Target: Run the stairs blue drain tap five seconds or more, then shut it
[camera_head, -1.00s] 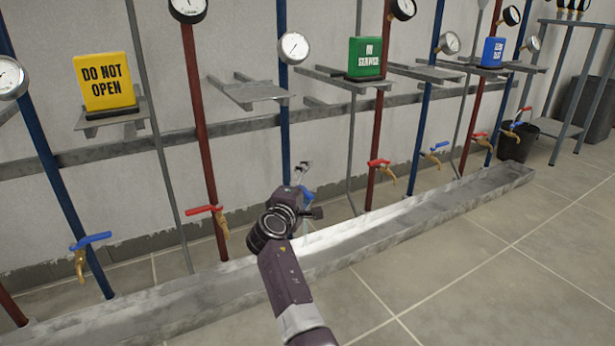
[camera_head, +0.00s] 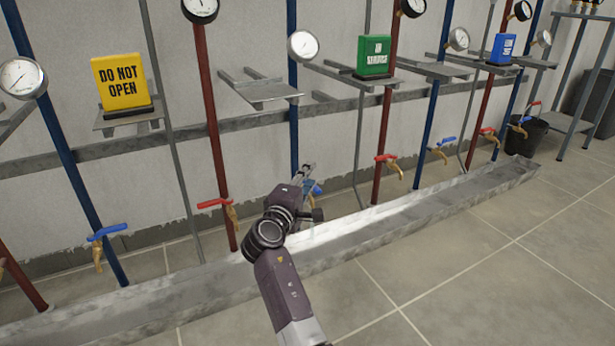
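A blue-handled tap (camera_head: 315,188) is on the blue pipe (camera_head: 294,130) under the bare shelf, near the middle of the head view. My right gripper (camera_head: 308,172) is at this tap, and my wrist and forearm cover much of the tap and its lower pipe. I cannot tell whether the fingers touch the handle or how far they are closed. A faint pale streak shows below the tap, perhaps water, above the long trough (camera_head: 440,208). The handle's angle is mostly hidden. My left gripper is not in view.
Other taps are close by: a red one (camera_head: 216,204) to the left, a red one (camera_head: 387,159) to the right, and a blue one (camera_head: 107,232) far left. A yellow DO NOT OPEN sign (camera_head: 121,80) and a green sign (camera_head: 373,55) stand on shelves. The floor in front is clear.

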